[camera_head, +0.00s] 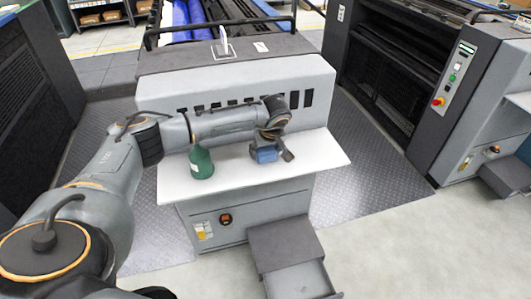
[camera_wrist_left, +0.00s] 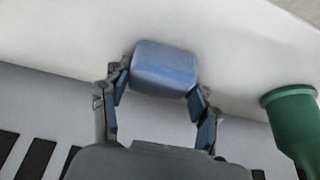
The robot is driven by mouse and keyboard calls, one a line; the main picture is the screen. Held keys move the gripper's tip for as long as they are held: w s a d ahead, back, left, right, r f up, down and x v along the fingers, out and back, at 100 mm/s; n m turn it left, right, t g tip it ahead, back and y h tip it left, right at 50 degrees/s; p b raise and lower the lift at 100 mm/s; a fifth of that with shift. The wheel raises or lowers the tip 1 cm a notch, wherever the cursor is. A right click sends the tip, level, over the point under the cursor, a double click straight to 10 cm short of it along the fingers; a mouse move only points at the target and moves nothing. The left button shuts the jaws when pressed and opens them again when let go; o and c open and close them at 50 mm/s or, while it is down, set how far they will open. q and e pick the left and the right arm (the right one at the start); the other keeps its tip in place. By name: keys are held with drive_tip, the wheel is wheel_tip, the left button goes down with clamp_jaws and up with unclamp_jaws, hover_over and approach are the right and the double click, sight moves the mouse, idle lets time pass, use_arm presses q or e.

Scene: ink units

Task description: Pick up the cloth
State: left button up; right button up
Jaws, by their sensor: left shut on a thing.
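The cloth (camera_head: 265,154) is a small blue folded block on the white shelf (camera_head: 318,155) of the grey machine. My left gripper (camera_head: 270,145) reaches in from the left and is at the cloth. In the left wrist view the cloth (camera_wrist_left: 165,67) sits between the two fingers of my left gripper (camera_wrist_left: 158,86), which is shut on it. I cannot tell whether the cloth still touches the shelf. My right gripper is not in view.
A green bottle (camera_head: 201,163) stands on the shelf left of the cloth, close under my left arm; it also shows at the right of the left wrist view (camera_wrist_left: 292,118). Grey steps (camera_head: 283,240) stand in front. The shelf's right end is clear.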

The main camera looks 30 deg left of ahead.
use_arm(q)
drive_tip(key=shift+r, duration=0.1)
drive_tip(key=shift+r, duration=0.55)
drive_tip(key=s+d+r+b, duration=0.2)
drive_tip(key=s+d+r, duration=0.3)
drive_tip(key=s+r, duration=0.6)
drive_tip(key=shift+s+r, duration=0.35)
drive_tip(key=shift+s, duration=0.7)
